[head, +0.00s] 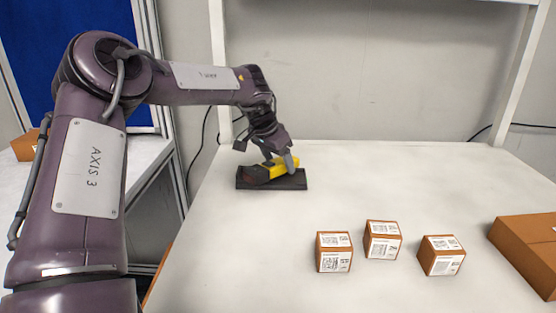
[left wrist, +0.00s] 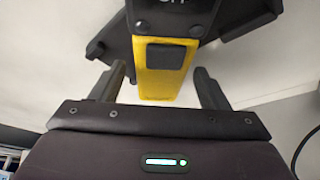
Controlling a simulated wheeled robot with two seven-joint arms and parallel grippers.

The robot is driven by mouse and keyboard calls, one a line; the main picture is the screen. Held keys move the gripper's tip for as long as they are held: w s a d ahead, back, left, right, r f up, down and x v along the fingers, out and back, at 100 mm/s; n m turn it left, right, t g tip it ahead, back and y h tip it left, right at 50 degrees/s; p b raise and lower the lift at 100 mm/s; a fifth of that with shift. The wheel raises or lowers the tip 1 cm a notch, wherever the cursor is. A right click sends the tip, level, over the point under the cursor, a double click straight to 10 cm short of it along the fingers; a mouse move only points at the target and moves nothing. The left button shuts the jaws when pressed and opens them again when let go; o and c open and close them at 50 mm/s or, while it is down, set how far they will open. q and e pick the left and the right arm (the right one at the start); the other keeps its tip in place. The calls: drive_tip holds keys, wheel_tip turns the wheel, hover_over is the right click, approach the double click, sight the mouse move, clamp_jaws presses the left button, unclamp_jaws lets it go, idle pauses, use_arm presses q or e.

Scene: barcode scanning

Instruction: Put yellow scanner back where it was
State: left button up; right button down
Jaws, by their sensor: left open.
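The yellow and black scanner (head: 283,166) lies on a flat black tray (head: 272,185) at the back left of the white table. My left gripper (head: 267,162) is right over the scanner with its fingers around it. In the left wrist view the scanner's yellow handle (left wrist: 158,80) is between the two black fingers of the left gripper (left wrist: 160,88), with gaps on both sides. The gripper is open. The black tray also shows in that view, behind the scanner (left wrist: 112,28). My right gripper is in neither view.
Three small labelled boxes stand on the table: a left one (head: 333,252), a middle one (head: 382,240) and a right one (head: 440,256). A larger brown box (head: 530,250) is at the right edge. The table between the tray and boxes is clear. White posts frame the back wall.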

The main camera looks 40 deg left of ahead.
sight(265, 167)
use_arm(q)
drive_tip(key=shift+r, duration=0.15)
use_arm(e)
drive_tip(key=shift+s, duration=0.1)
use_arm(q)
drive_tip(key=shift+r+p, duration=0.3)
drive_tip(key=shift+r, duration=0.5)
drive_tip(key=v, duration=1.1)
drive_tip(key=shift+s, duration=0.15)
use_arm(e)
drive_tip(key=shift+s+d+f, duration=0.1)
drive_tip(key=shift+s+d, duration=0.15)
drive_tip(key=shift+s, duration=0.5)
use_arm(q)
drive_tip(key=shift+r, duration=0.15)
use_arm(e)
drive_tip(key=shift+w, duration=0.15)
